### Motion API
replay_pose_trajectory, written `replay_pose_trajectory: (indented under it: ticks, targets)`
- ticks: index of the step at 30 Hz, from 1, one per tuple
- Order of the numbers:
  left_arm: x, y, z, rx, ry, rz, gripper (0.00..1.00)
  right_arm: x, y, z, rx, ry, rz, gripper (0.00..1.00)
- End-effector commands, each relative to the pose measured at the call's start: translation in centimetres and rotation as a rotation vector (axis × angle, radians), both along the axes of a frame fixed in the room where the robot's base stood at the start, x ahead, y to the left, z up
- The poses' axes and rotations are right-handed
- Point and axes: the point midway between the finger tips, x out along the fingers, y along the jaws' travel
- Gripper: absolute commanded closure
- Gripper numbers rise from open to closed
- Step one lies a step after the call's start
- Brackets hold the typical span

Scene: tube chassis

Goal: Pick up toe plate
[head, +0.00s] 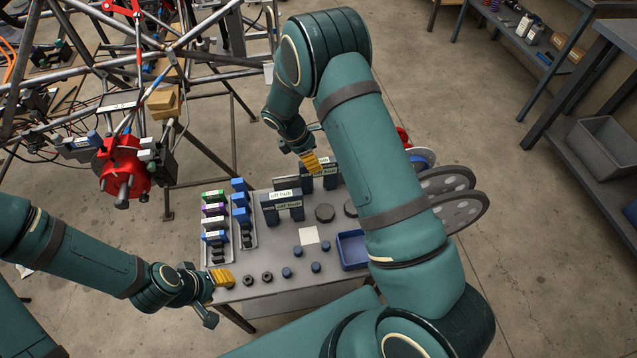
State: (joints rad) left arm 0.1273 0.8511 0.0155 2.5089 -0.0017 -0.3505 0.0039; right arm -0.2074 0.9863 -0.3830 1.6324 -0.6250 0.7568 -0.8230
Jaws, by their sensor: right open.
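I cannot pick out the toe plate for certain; the labels on the small parts are too small to read clearly. Small blocks with blue, purple and green tops (214,211) stand in a rack at the table's left, beside a second rack of blue-topped blocks (240,200). Dark blue holders (283,207) with white labels stand at the middle and back. My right gripper (311,158) is open above the table's back edge, by the rear labelled holder. My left gripper (217,290) is at the table's front left corner; its finger gap is unclear.
The grey table (262,295) also holds dark knobs, a white square (309,235) and a blue bin (352,250). Grey discs (460,213) sit at its right. A tube chassis (215,60) with a red hub (122,168) stands at the left. My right arm hides the table's right part.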

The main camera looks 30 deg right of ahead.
Motion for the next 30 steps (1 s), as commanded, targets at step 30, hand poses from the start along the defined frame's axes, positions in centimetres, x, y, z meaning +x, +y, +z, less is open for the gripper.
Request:
replay_pose_trajectory:
  ticks: [30]
  targets:
    - [0.2, 0.0, -1.4, 0.001, -0.006, 0.001, 0.53, -1.2, -2.1, -4.8, 0.000, 0.001, -0.001, 0.38]
